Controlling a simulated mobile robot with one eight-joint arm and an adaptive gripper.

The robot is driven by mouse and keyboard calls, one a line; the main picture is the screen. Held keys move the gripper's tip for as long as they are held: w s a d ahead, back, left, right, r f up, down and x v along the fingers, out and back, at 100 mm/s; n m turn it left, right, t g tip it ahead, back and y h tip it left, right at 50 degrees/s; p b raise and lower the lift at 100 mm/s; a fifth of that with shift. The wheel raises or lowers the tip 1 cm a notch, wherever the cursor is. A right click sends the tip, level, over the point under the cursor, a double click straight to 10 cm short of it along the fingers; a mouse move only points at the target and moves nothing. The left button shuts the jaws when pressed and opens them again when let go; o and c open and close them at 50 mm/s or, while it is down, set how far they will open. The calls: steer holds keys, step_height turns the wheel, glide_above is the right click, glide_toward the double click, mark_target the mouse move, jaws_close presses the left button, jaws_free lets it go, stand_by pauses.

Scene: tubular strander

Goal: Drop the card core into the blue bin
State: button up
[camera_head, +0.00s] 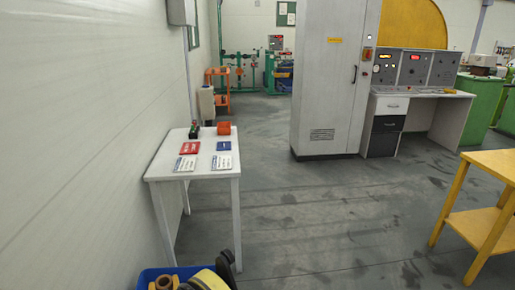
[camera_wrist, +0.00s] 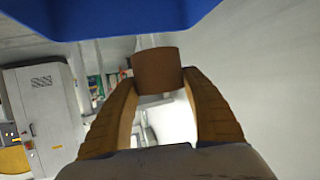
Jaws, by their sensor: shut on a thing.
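The card core (camera_wrist: 158,70) is a short brown cylinder in the wrist view. My gripper (camera_wrist: 158,84) has its two tan fingers shut on it, one on each side. The blue bin (camera_wrist: 110,14) fills the top of the wrist view, very close to the core; I cannot tell whether the core is inside its rim. In the head view the blue bin (camera_head: 148,275) shows at the bottom edge, mostly cut off. Brown, yellow and black parts overlap it there, and I cannot clearly tell which are gripper and which are core.
A white table (camera_head: 196,174) stands behind the bin, with red and blue cards, printed sheets, an orange spool (camera_head: 224,128) and a dark item on it. A white wall runs along the left. A yellow table (camera_head: 490,180) is at the right. The floor between is clear.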

step_height(320, 180, down, 3)
steer(key=shift+b, duration=0.45)
steer(key=o, duration=1.2)
steer(key=shift+r, duration=0.1)
step_height(320, 180, up, 10)
steer(key=shift+f, duration=0.1)
